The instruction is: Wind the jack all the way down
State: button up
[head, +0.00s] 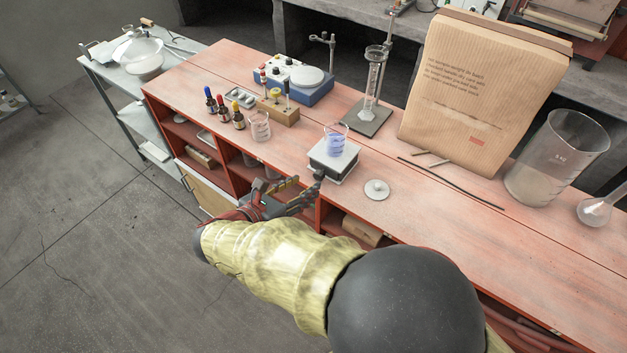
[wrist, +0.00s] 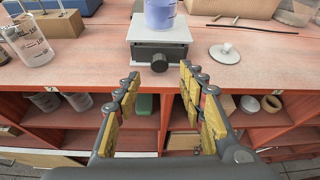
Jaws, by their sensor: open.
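The jack (head: 333,160) is a small lab jack with a light square top plate, standing near the front edge of the bench. Its dark round knob (wrist: 160,62) faces me at the front in the wrist view. A beaker of blue-violet liquid (head: 335,141) stands on its plate; its lower part also shows in the wrist view (wrist: 160,12). My gripper (wrist: 160,78) is open and empty, its yellow-padded fingers spread to either side of the knob's line, apart from it. In the head view my gripper (head: 305,192) is just in front of the bench edge.
A grey disc with a small knob (head: 376,189) lies right of the jack. An empty beaker (head: 260,126), dropper bottles (head: 223,108) and a wooden block (head: 277,112) stand left. A paper sack (head: 480,95) and large beaker (head: 555,160) stand right. Open shelves lie below the edge.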

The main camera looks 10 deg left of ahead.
aim_at(317, 177)
jog(key=shift+b+x, duration=0.7)
jog(key=shift+x, duration=2.05)
jog(key=shift+a+f, duration=0.1)
jog(key=shift+c, duration=1.3)
jog(key=c, duration=0.8)
